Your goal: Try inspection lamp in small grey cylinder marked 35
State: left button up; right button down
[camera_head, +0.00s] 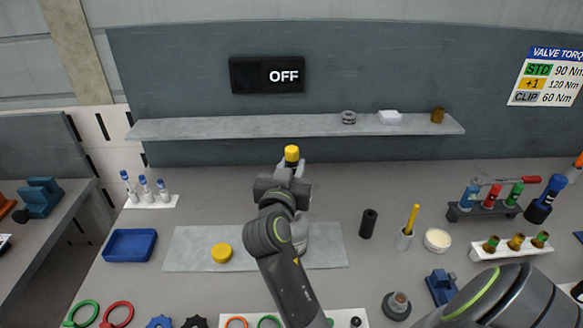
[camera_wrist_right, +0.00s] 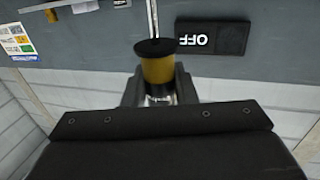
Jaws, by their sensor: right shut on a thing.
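My right gripper (camera_head: 291,165) is raised over the back of the bench, in front of the wall. It is shut on a yellow piece (camera_head: 291,153), which looks like the inspection lamp. In the right wrist view this lamp (camera_wrist_right: 158,68) has a black end, a yellow body and a clear part between the fingers. I cannot read a 35 on any cylinder. A pale grey rounded thing (camera_head: 317,238) on the grey mat is mostly hidden behind my right arm. My left gripper is out of view.
The mat (camera_head: 190,248) carries a yellow disc (camera_head: 221,253). A black cylinder (camera_head: 368,223) and a cup with a yellow stick (camera_head: 404,239) stand to the right. A blue tray (camera_head: 130,245) lies left. A shelf (camera_head: 240,126) and OFF sign (camera_head: 267,75) are behind.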

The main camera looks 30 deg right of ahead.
aim_at(290, 154)
jog(key=shift+f+b, duration=2.7)
jog(key=shift+f, duration=0.1)
jog(key=shift+r, duration=0.15)
jog(key=shift+r+p, duration=4.05)
jog(key=shift+r, duration=0.9)
